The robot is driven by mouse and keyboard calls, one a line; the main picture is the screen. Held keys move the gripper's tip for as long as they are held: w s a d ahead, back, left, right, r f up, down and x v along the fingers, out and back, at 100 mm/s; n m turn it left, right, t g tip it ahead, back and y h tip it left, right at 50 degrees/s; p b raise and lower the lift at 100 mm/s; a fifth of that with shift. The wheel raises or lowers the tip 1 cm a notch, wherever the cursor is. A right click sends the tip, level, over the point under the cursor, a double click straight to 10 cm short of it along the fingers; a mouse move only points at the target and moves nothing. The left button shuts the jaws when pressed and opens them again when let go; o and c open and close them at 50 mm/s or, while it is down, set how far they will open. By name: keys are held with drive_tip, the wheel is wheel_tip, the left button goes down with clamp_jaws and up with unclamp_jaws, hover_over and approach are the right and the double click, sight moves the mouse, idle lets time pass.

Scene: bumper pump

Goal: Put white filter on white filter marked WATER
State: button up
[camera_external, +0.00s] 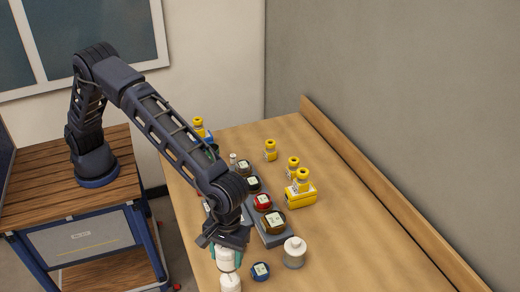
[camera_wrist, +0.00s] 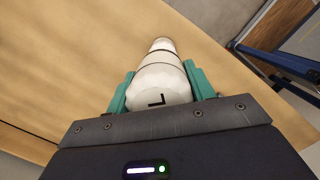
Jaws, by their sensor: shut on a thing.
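My gripper (camera_external: 227,258) is shut on a white filter near the front left of the table. The held filter also shows in the wrist view (camera_wrist: 162,82), between the teal fingers, with a dark mark on its near end. Directly below it in the external view is another white rounded piece (camera_external: 230,283), partly cut off by the frame. In the wrist view a narrower white part (camera_wrist: 162,45) lines up beyond the held one. I cannot tell whether the two touch. No WATER marking is readable.
A grey tray (camera_external: 272,239) holds several round labelled parts. Several yellow parts (camera_external: 301,193) stand behind. The table's right side (camera_external: 370,250) is clear.

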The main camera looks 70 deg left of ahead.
drive_tip(key=shift+f, duration=3.45)
drive_tip(key=shift+f, duration=0.1)
drive_tip(key=o, duration=1.2)
drive_tip(key=r, duration=0.4)
drive_tip(key=w+a+r, duration=0.1)
drive_tip(key=r, duration=0.7)
drive_tip(key=shift+w+a, duration=0.2)
